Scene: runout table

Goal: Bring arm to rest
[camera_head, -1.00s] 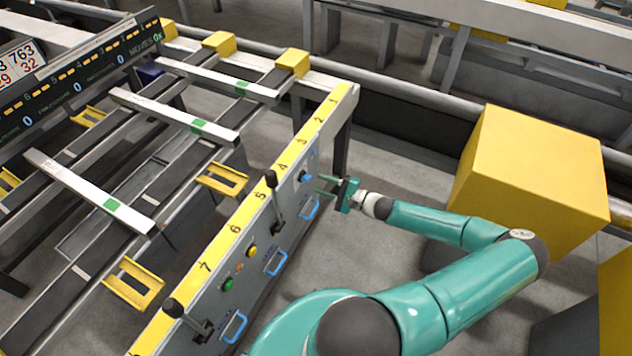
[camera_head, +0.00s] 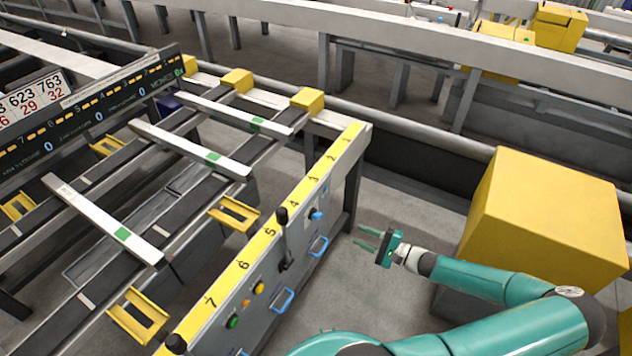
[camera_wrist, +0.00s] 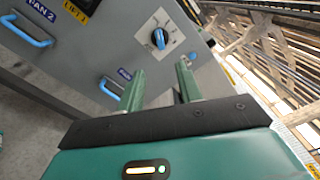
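My teal arm reaches in from the lower right in the head view. My gripper (camera_head: 368,239) is in the air to the right of the grey control panel (camera_head: 262,262), apart from it. In the wrist view its two green fingers (camera_wrist: 160,88) stand apart with nothing between them. Beyond the fingers is the panel face with a blue rotary knob (camera_wrist: 160,38), which also shows in the head view (camera_head: 316,215). Blue handles (camera_wrist: 28,30) are on the panel too.
A black lever (camera_head: 283,235) and a green button (camera_head: 233,321) stick out from the panel. Floor shows between panel and box.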

